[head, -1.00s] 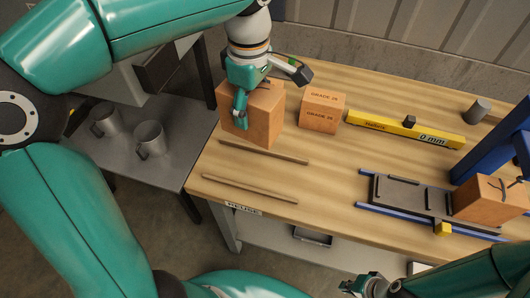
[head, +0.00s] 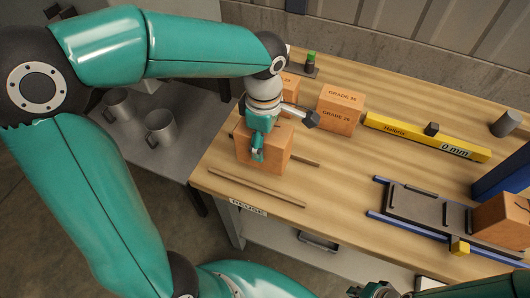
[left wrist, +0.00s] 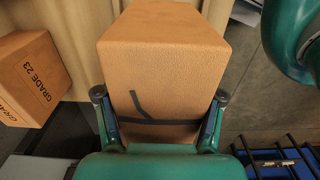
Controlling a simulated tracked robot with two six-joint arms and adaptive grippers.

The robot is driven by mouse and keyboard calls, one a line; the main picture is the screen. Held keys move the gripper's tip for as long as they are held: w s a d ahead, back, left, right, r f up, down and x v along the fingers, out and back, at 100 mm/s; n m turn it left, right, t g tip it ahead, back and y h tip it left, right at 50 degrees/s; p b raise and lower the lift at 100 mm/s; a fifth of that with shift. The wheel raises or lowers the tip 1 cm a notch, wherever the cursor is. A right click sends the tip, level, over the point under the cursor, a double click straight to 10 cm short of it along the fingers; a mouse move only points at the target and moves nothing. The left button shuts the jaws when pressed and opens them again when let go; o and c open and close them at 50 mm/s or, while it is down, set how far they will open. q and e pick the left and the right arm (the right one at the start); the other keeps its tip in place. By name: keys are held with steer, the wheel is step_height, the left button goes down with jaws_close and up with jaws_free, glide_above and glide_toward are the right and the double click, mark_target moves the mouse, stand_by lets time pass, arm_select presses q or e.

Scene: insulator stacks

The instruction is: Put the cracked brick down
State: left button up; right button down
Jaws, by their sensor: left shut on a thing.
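My left gripper (head: 257,152) is shut on an orange brick (head: 277,153) over the left part of the wooden table. In the left wrist view the held brick (left wrist: 160,60) fills the middle between both fingers, with a dark branching crack line (left wrist: 145,110) on its near face. In the head view it covers part of the far wooden strip (head: 305,160); the near strip (head: 255,187) is in front of it. I cannot tell whether it touches the strips. My right gripper (head: 372,290) shows only partly at the bottom edge.
A label reading REUSE (head: 248,208) is on the table's front edge. Behind the held brick stand two bricks, one partly hidden (head: 290,88) and one marked GRADE (head: 340,110). A yellow level (head: 425,137) lies right. Another brick (head: 503,220) is by a blue-railed fixture (head: 415,208). Mugs (head: 160,127) stand left.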

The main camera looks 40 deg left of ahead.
arm_select(q)
steer(key=shift+f, duration=2.4)
steer(key=o, duration=1.8)
steer(key=shift+r, duration=0.1)
step_height(320, 180, up, 12)
steer(key=shift+f+p, duration=0.1)
steer(key=shift+p, duration=0.3)
